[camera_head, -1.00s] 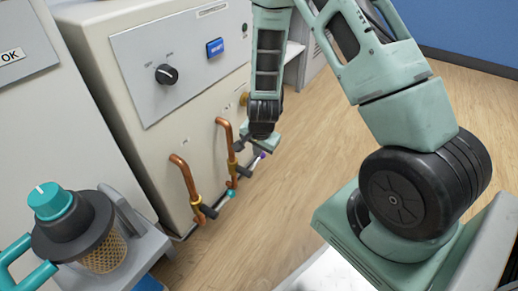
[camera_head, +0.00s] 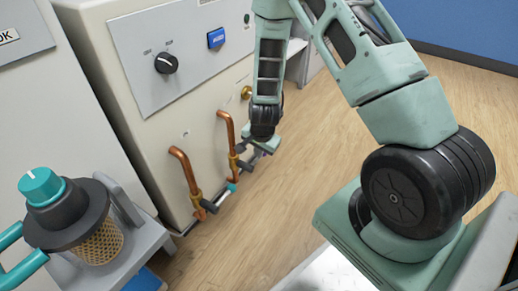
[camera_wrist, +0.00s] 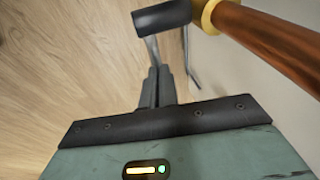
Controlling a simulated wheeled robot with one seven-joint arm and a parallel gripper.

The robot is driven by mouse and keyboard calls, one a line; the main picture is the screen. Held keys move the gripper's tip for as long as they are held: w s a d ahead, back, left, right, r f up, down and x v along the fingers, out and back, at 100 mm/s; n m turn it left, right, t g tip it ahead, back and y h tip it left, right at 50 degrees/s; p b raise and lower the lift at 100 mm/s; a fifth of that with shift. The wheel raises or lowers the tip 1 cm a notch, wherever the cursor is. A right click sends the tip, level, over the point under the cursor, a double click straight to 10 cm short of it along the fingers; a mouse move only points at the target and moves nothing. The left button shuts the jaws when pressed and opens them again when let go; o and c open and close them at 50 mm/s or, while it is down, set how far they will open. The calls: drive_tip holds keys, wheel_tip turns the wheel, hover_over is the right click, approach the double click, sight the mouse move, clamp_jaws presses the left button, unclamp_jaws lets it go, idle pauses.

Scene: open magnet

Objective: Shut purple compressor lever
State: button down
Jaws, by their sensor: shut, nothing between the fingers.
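My gripper (camera_head: 241,148) is down at the right-hand copper pipe's valve on the beige cabinet. In the wrist view its dark fingers (camera_wrist: 159,86) are together and empty. Their tips are just below a dark cylindrical valve part (camera_wrist: 161,17), with thin metal lever parts (camera_wrist: 190,62) close on both sides. I cannot tell whether they touch. The purple lever tip does not show clearly in either current view; my gripper covers that area in the head view. A teal-tipped lever (camera_head: 232,187) sits on the left-hand pipe's valve.
Copper pipes (camera_head: 182,168) stand out from the beige cabinet (camera_head: 105,75), which carries a black knob (camera_head: 166,64) and a blue button (camera_head: 216,39). A teal-capped device (camera_head: 65,210) stands at lower left. Wooden floor (camera_head: 310,150) right of the valves is clear.

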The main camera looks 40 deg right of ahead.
drive_tip(key=shift+w+d+f, duration=0.1)
drive_tip(key=shift+d+f, duration=0.3)
drive_tip(key=shift+f, duration=0.15)
drive_tip(key=shift+d+r, duration=0.1)
drive_tip(key=shift+r, duration=0.1)
drive_tip(key=shift+r+p, duration=1)
drive_tip(key=shift+p, duration=0.25)
drive_tip(key=d+p+v, duration=0.1)
drive_tip(key=p+v, duration=0.7)
drive_tip(key=v, duration=0.4)
drive_tip(key=shift+w+d+r, duration=0.3)
drive_tip(key=shift+d+r, duration=0.2)
